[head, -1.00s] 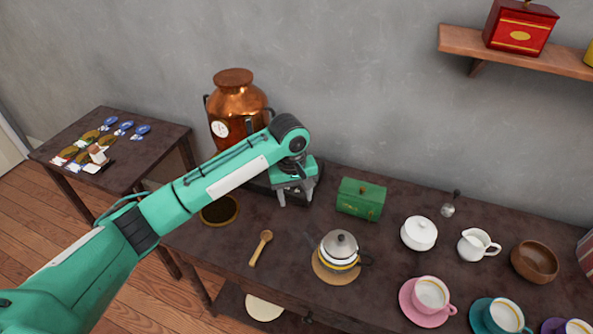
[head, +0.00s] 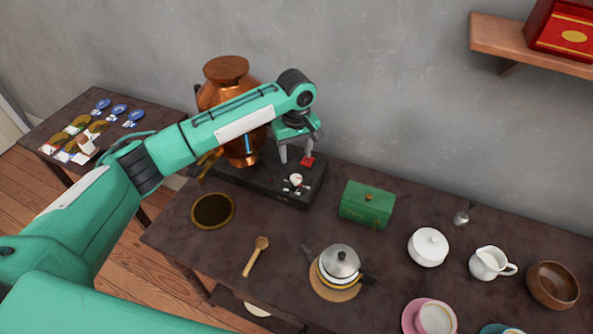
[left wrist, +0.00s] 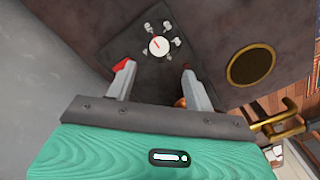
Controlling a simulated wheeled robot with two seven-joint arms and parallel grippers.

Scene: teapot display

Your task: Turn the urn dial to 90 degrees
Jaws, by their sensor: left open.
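The urn dial (head: 295,180) is a small white round knob with a red pointer mark, on the top of the black urn base (head: 235,183). Pale marks surround it. The dial also shows in the left wrist view (left wrist: 158,47), just beyond the fingertips and between their lines. My left gripper (head: 296,158) is open and empty, fingers pointing down over the base, behind the dial in the head view and apart from it. The copper urn (head: 243,142) stands on the base, partly hidden by my left arm. My right gripper is not in view.
A red block-like part (head: 307,161) sits on the base beside one finger. A brass tap (head: 208,165) and a round dark drip mat (head: 213,210) are to the left.

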